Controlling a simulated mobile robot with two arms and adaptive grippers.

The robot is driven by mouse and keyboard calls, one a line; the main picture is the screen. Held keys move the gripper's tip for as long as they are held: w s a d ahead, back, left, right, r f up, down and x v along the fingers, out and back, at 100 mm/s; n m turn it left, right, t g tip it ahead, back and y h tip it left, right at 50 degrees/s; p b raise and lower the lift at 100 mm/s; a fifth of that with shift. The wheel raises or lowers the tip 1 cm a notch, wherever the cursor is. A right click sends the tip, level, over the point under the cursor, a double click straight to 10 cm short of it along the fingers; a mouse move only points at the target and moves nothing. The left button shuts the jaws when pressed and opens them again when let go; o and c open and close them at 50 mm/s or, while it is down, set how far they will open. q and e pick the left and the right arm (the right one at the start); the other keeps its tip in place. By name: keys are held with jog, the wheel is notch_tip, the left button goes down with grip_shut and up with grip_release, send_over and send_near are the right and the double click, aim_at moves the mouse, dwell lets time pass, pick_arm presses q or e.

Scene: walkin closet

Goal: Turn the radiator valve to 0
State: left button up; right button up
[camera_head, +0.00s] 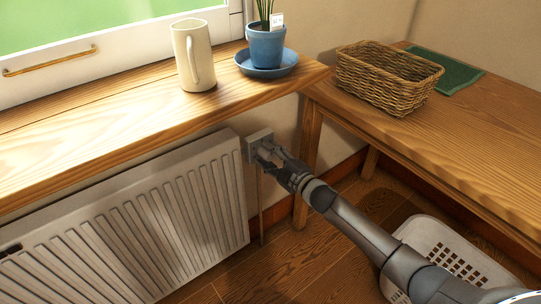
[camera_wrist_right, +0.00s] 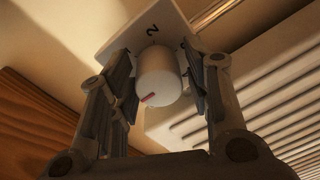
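The radiator valve shows in the right wrist view as a white round knob (camera_wrist_right: 158,78) with a red mark low on its left side. It sits on a pale plate (camera_wrist_right: 120,30) bearing a "2" above the knob. In the head view the plate (camera_head: 251,143) is on the wall at the radiator's upper right end, and my gripper mostly hides the knob. My right gripper (camera_head: 270,152) is at the valve. Its two fingers (camera_wrist_right: 161,85) stand open on either side of the knob, with a narrow gap visible at the right. My left gripper is not in view.
The white radiator (camera_head: 125,225) is below a wooden sill (camera_head: 120,125). On the sill are a cream mug (camera_head: 190,60) and a blue plant pot (camera_head: 265,47) on a saucer. A wicker basket (camera_head: 385,80) is on the right bench (camera_head: 480,135). A white laundry basket (camera_head: 455,250) stands below.

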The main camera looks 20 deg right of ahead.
jog(key=shift+o, duration=0.8)
jog(key=shift+r, duration=0.1)
jog(key=v, duration=1.2)
